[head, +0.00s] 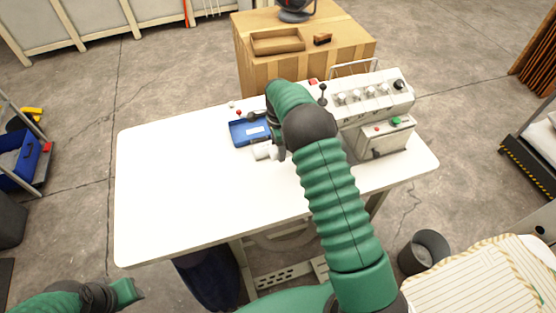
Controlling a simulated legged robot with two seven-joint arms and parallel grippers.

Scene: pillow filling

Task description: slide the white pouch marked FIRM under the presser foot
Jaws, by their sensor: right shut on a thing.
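My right arm reaches over the white table (170,190) to the sewing machine (372,98). My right gripper (274,152) is partly hidden by its own wrist and is shut on a small white thing, taken to be the white pouch (261,152). The pouch lies at or just above the table, in front of a blue tray (239,138). Its FIRM marking cannot be read. The presser foot is not visible; my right arm covers the machine's left end. My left gripper (128,290) is low at the left, off the table's front edge; its jaw gap is unclear.
A control box (386,138) with green and red buttons stands at the table's right. A grey bin (424,252) is at the lower right. The table's left half is clear.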

